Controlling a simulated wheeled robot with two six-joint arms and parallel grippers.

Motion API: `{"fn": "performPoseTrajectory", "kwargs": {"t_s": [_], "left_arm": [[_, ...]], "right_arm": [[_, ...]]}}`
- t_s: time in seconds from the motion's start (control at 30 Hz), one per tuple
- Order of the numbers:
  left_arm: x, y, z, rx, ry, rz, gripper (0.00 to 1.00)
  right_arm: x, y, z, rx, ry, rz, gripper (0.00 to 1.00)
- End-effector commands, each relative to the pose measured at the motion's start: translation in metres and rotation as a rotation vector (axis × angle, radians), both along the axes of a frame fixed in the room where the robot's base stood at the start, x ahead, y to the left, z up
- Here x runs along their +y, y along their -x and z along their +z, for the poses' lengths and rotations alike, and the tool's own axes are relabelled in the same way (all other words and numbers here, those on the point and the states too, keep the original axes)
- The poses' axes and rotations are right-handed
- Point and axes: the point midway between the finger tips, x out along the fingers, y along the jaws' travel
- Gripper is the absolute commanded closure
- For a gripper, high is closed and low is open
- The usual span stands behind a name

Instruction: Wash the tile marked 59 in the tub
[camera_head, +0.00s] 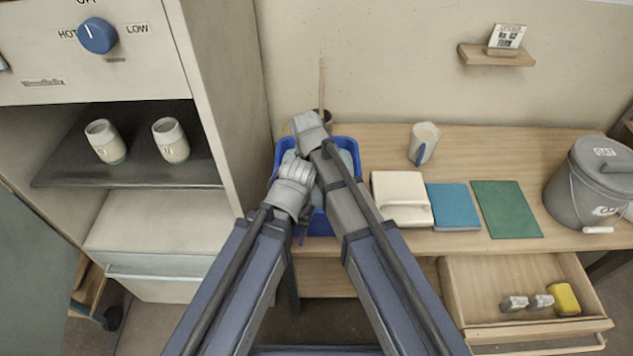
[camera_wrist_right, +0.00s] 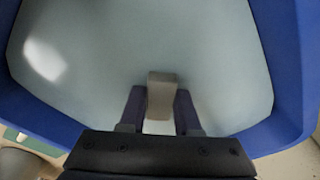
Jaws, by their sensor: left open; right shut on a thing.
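The blue tub (camera_head: 356,165) stands on the wooden bench below my two arms and holds pale water. It also fills the right wrist view (camera_wrist_right: 288,65). My right gripper (camera_wrist_right: 159,98) is over the tub, its dark fingers shut on a small grey-beige piece (camera_wrist_right: 161,88). I cannot tell if this piece is the tile marked 59, as no number shows. My left gripper (camera_head: 302,230) is open at the tub's near left side, with its fingers partly hidden by its wrist. No number 59 is readable in either view.
A cream block (camera_head: 400,185), a blue pad (camera_head: 453,205) and a green mat (camera_head: 507,210) lie right of the tub. A cup (camera_head: 424,138) stands behind, a grey bucket (camera_head: 595,180) at far right. An open drawer (camera_head: 480,285) juts out below. A cabinet (camera_head: 215,70) bounds the left.

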Motion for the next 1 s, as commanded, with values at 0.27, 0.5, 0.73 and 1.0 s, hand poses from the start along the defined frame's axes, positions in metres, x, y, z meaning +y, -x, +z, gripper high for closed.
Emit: {"fn": "performPoseTrajectory", "kwargs": {"t_s": [0.27,0.5,0.73,1.0], "left_arm": [[-0.004,-0.002,0.000,0.000,0.000,-0.009,0.50],[-0.003,-0.001,0.000,0.000,0.000,-0.007,0.50],[-0.002,-0.001,0.000,0.000,0.000,-0.005,0.50],[-0.002,-0.001,0.000,0.000,0.000,-0.004,0.50]], "right_arm": [[0.000,-0.001,0.000,0.000,0.000,0.009,1.00],[-0.015,0.000,0.000,0.000,0.000,0.005,1.00],[-0.021,0.000,0.000,0.000,0.000,0.006,1.00],[-0.019,-0.001,0.000,0.000,0.000,0.005,1.00]]}}
